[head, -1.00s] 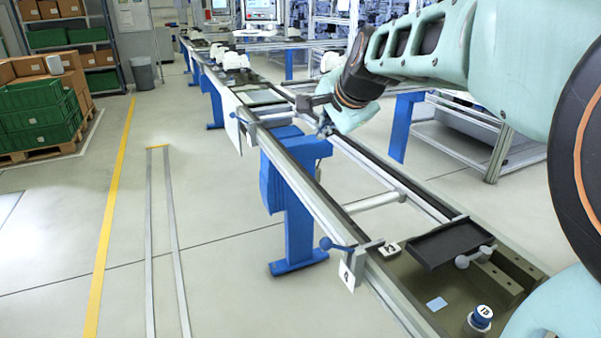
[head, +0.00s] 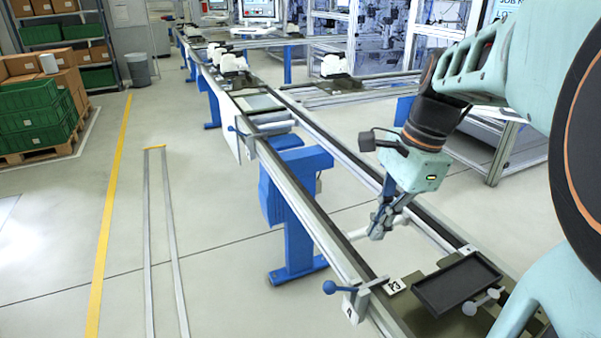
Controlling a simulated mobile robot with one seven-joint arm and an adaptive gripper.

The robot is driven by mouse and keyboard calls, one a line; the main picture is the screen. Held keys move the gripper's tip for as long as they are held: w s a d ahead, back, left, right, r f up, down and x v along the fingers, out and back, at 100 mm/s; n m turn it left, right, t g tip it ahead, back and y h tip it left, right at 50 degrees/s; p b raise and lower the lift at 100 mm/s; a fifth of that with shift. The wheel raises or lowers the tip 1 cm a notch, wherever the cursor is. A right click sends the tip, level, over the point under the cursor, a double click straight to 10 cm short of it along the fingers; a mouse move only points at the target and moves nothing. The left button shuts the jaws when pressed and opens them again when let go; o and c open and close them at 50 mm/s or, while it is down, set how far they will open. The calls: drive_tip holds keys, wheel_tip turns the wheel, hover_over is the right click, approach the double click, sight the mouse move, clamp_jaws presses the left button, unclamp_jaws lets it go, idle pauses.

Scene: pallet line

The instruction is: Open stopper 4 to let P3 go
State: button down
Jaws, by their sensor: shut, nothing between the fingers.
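Stopper 4 sits on the left rail of the pallet line, with a blue-knobbed lever (head: 329,287) sticking out to the left and a white label plate (head: 352,308) hanging below. A pallet with a white P3 tag (head: 394,287) stands just right of the stopper. It carries an empty dark tray (head: 430,296) and a grey knobbed part. My gripper (head: 377,234) is shut and empty, pointing down over the line, farther up than the stopper and the P3 pallet. It is apart from the lever.
Another stopper with a blue knob (head: 232,128) and a white plate is farther up the left rail. Several white-topped pallets stand farther along the line. Blue legs (head: 297,215) hold up the rails. The floor (head: 225,280) left of the line is clear.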

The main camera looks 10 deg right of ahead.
approach(337, 287)
wheel_tip(337, 287, down, 3)
drive_tip(key=d, duration=0.2)
drive_tip(key=shift+w+a+f, duration=0.1)
drive_tip(key=shift+a+f, duration=0.4)
drive_tip(key=shift+a, duration=0.3)
drive_tip(key=shift+w+a+f, duration=0.1)
drive_tip(key=shift+a+f, duration=0.4)
drive_tip(key=shift+a, duration=0.3)
drive_tip(key=shift+a+f+h, duration=0.1)
drive_tip(key=shift+h, duration=0.2)
